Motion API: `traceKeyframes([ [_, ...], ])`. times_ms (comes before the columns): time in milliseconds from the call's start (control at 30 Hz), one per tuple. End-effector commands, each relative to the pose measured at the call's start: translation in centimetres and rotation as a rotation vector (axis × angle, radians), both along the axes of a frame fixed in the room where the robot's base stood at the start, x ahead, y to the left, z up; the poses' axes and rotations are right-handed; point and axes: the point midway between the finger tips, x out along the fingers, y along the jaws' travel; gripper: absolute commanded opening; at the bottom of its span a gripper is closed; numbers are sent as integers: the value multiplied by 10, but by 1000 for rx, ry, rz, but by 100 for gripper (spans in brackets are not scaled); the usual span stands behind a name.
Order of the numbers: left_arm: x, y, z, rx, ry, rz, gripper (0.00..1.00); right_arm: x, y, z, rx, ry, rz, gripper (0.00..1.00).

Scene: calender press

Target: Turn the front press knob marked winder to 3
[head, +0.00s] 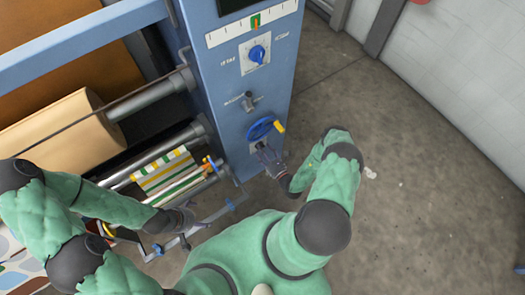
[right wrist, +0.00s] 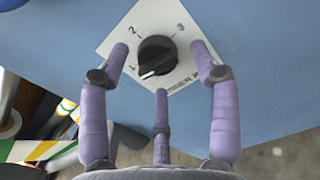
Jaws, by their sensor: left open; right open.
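The black knob (right wrist: 158,57) sits on a white square plate (right wrist: 118,45) on the blue press panel in the right wrist view. Its white pointer line is turned to the lower left, by what looks like the 1 mark. A 2 stands at upper left and a blurred mark at upper right. The plate's lettering at lower right is partly hidden and unreadable. My right gripper (head: 262,150) is open, its fingers spread around the knob without visible contact. In the head view it hides most of the knob. My left gripper (head: 187,222) is open and empty, low by the press frame.
A blue handwheel (head: 262,128) with a yellow handle is just above my right gripper. Higher on the panel are a small metal valve handle (head: 248,101) and a blue dial (head: 257,54). Rollers and a striped web (head: 165,172) lie left.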

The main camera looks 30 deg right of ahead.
Motion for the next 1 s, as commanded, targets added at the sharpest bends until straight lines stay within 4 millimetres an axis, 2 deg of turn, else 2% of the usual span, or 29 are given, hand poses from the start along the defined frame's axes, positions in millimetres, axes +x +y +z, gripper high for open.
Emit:
traceKeyframes([
  [367,0,0,-1,0,0,0,100,5,0,0,-1,0,-1,63],
  [567,0,0,-1,0,0,0,100,5,0,0,-1,1,-1,10],
  [1000,0,0,-1,0,0,0,100,4,0,-2,35,9,-3,8],
])
